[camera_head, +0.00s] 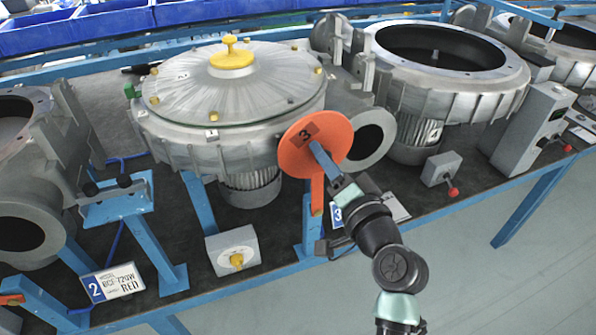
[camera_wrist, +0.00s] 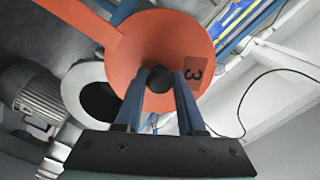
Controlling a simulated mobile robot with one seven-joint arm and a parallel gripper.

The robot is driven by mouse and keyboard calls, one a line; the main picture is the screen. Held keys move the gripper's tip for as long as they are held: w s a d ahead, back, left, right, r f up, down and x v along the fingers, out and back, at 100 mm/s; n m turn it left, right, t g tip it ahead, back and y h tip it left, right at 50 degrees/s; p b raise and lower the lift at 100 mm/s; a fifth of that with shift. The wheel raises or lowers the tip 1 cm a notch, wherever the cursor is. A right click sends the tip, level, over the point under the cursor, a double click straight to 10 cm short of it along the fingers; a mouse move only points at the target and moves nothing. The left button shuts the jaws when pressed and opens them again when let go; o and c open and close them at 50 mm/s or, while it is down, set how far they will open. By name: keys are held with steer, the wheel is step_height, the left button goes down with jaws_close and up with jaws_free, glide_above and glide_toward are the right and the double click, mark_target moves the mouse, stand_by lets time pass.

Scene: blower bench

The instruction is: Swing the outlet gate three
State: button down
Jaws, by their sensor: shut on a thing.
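The outlet gate three is an orange round disc (camera_head: 337,134) with a dark label "3" and an orange arm (camera_head: 317,194) that hangs down from it. It stands beside the round outlet opening (camera_head: 369,139) of the blower and covers only part of it in the head view. My gripper (camera_head: 318,150) reaches the disc from the front right. In the wrist view the disc (camera_wrist: 190,45) fills the upper middle, and my gripper (camera_wrist: 158,85) is shut on a dark round knob (camera_wrist: 157,78) on its face. The outlet flange (camera_wrist: 78,72) shows partly behind the disc.
An open blower marked 4 (camera_head: 440,100) stands to the right. A grey box with a yellow knob (camera_head: 233,250) and a box with a red knob (camera_head: 442,168) sit on the bench. The floor in front is clear.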

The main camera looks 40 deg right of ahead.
steer(key=shift+s+d+f+m+b, duration=0.45)
steer(key=shift+d+m, duration=0.75)
steer(key=shift+d, duration=0.6)
steer(key=shift+s+d+f+m+b, duration=0.25)
steer(key=shift+s+d+f+m, duration=0.3)
steer(key=shift+d+m, duration=0.95)
steer(key=shift+s+d+f+m+b, duration=0.5)
steer(key=shift+d+m, duration=0.4)
steer(key=shift+d, duration=1.2)
steer(key=shift+s, duration=0.15)
steer(key=c, duration=0.5)
jaws_free()
steer(key=shift+d, duration=0.1)
steer(key=b+v, duration=0.2)
steer(key=v, duration=1.1)
